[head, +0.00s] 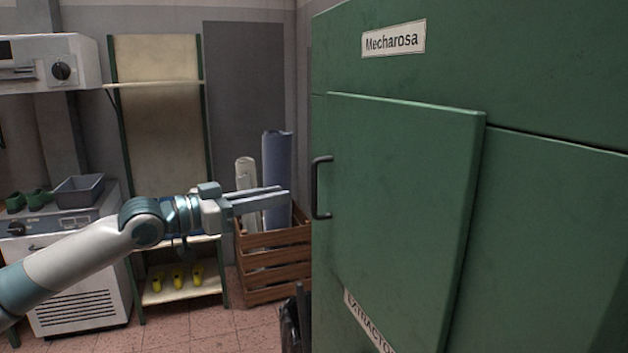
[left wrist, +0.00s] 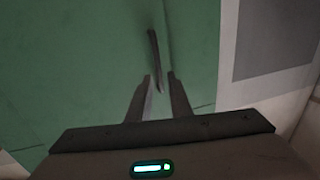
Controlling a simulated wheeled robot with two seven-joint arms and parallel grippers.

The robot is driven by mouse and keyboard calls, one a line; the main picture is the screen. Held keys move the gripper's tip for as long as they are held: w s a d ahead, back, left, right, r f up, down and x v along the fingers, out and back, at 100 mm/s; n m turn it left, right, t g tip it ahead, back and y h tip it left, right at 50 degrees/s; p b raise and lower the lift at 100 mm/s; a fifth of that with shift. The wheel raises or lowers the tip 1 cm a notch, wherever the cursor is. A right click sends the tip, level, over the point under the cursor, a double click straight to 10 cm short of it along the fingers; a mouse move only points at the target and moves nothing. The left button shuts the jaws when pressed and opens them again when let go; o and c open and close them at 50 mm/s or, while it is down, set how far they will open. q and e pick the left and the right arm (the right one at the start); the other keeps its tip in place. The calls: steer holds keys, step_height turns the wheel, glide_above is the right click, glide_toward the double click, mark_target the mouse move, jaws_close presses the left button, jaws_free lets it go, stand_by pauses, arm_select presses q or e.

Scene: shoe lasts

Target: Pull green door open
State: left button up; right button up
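The green door (head: 400,200) is a flat panel on the front of a large green cabinet. It stands slightly proud of the cabinet face and looks closed. Its dark bar handle (head: 317,187) is upright near the door's left edge. My left gripper (head: 285,195) is just left of the handle, pointing at it, with its fingers apart and nothing between them. In the left wrist view the handle (left wrist: 154,55) is a dark bar just ahead of the fingertips, roughly in line with the gap. My right gripper is not in view.
The cabinet (head: 570,70) fills the right side. A wooden crate (head: 275,265) holding rolls stands behind my gripper. A shelf rack (head: 155,70) and a white machine (head: 80,290) are at the left. A dark object (head: 296,318) at bottom centre is unclear.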

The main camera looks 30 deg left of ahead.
arm_select(q)
steer(key=d+p, duration=0.1)
steer(key=p, duration=0.5)
glide_above(314, 212)
steer(key=shift+w+a, duration=0.1)
steer(key=shift+w, duration=0.2)
jaws_close()
